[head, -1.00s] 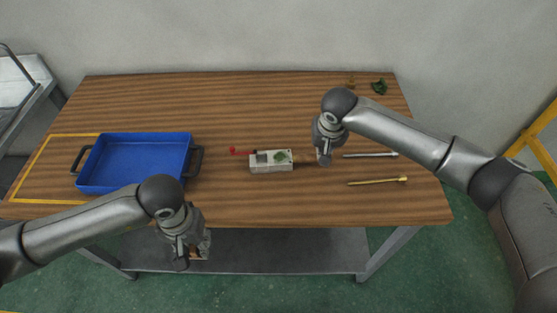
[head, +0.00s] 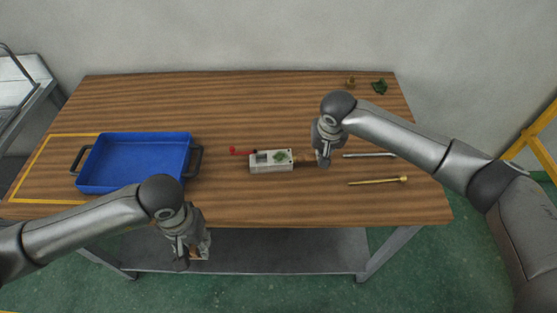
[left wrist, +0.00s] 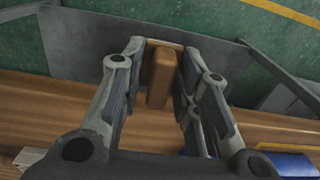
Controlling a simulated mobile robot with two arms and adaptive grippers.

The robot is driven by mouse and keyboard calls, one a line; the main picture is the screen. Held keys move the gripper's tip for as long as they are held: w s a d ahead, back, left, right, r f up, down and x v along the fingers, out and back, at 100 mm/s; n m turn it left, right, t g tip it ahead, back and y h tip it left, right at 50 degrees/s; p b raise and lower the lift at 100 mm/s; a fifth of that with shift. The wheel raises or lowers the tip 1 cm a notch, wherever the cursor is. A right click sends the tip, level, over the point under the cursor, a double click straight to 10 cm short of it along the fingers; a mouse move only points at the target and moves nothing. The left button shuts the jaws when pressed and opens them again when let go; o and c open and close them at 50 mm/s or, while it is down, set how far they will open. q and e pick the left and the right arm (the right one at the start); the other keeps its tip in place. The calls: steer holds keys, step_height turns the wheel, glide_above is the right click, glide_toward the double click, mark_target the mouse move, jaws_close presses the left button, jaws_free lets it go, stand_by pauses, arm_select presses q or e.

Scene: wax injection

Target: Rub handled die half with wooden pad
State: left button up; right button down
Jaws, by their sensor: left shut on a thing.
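The handled die half (head: 270,167) is a pale grey block with a green patch on top. It lies on the table, its wooden handle (head: 303,160) pointing right. My right gripper (head: 323,161) is at the handle's outer end, pointing down; its fingers are too small to tell whether they are shut on it. My left gripper (head: 190,259) is off the table's front edge, left of the die half and apart from it. In the left wrist view it is shut on the wooden pad (left wrist: 161,76), a brown block standing between the fingers.
A blue tray (head: 100,185) with black handles is on the table's left. A red-ended tool (head: 240,151) lies behind the die half. A silver rod (head: 370,155) and a brass rod (head: 377,181) lie right. Small green (head: 379,87) and brown (head: 350,83) pieces lie at the back.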

arm_select(q)
steer(key=shift+f, duration=0.1)
arm_select(e)
steer(key=shift+f, duration=0.7)
